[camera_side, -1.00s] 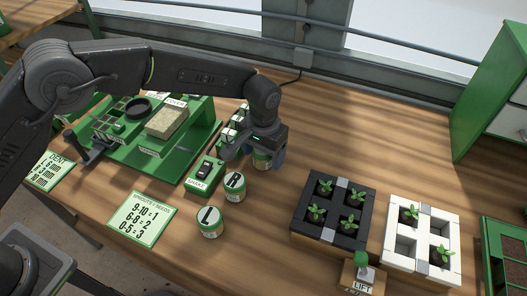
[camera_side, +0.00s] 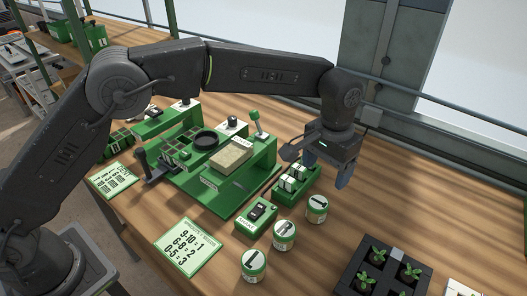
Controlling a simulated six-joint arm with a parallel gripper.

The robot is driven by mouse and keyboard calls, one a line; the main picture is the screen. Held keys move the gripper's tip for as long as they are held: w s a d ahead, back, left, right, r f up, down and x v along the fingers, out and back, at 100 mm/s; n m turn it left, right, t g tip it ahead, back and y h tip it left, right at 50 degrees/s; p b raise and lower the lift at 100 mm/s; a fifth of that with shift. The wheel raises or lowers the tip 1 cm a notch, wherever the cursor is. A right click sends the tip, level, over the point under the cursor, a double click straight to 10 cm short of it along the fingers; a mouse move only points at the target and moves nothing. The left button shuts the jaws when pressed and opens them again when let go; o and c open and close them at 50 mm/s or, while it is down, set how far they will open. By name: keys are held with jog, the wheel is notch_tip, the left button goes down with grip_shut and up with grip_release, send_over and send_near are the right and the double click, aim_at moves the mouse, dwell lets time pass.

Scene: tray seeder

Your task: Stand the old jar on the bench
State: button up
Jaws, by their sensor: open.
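Three white jars with green bands stand upright in a slanting row on the wooden bench (camera_side: 130,205). Which jar the task calls old is not marked.
A small green rack (camera_side: 296,184) with white-topped items is left of my gripper, close by. A black seedling tray (camera_side: 350,276) is at front right.

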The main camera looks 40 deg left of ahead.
jog(key=shift+a+r, duration=0.1)
jog(key=s+a+r+n+t, duration=0.1)
jog(key=s+a+r, duration=0.4)
jog(key=a+r, duration=0.25)
jog(key=s+a+r+t, duration=0.2)
jog(key=s+a+r, duration=0.35)
jog(key=a, duration=0.35)
jog(key=s+a+f+t, duration=0.1)
jog(key=s+a, duration=0.3)
jog(key=s, duration=0.4)
jog(key=s+a+f+n+t, duration=0.1)
jog(key=s+a+f, duration=0.1)
jog(key=s+a, duration=0.3)
jog(key=s, duration=0.3)
jog(key=shift+s+a+f+t, duration=0.15)
jog(key=shift+s+a+t, duration=0.15)
